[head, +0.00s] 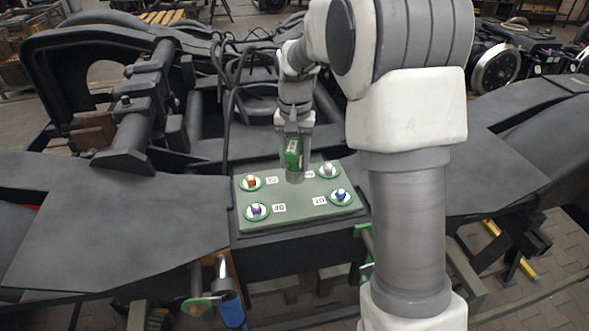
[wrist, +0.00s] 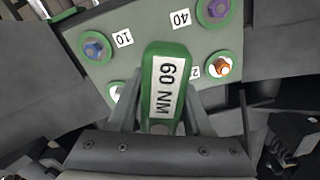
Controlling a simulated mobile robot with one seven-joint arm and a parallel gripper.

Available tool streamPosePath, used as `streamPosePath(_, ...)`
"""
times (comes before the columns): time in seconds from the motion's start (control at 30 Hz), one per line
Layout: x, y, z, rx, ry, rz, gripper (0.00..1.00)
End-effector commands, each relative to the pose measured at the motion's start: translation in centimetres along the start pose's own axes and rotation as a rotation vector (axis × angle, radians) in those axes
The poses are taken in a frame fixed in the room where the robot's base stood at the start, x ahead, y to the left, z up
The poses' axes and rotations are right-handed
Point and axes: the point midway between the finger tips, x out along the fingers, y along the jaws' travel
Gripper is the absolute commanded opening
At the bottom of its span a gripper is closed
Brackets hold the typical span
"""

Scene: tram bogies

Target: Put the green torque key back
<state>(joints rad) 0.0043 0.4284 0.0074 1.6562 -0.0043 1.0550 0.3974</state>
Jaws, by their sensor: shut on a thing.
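My gripper (head: 294,143) is shut on a green torque key (head: 293,155), above the far middle part of a grey-green board (head: 297,207). In the wrist view the key (wrist: 163,80) shows a white label reading 60 NM, between the two fingers (wrist: 161,112). A grey end below the key hangs close over the board; I cannot tell whether it touches. The board carries green-rimmed round places with knobs: orange (head: 251,182), purple (head: 256,210), blue (head: 340,194) and pale grey (head: 328,169). Purple is labelled 40 and blue 10. The grey one's label is partly hidden.
The board lies on a dark bogie frame, with a flat dark plate (head: 130,235) on the left and another on the right. Black cables (head: 232,90) and a dark upright bracket (head: 135,125) stand behind. A blue-handled tool (head: 231,308) hangs at the front.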

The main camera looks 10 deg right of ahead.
Motion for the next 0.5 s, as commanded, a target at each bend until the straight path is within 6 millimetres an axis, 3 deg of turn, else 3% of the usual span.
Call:
streamPosePath(0.3, 3.7, -0.1, 0.0, 0.0, -0.001, 0.0, 0.0)
streamPosePath(0.5, 3.9, -0.1, 0.0, 0.0, 0.001, -0.001, 0.0)
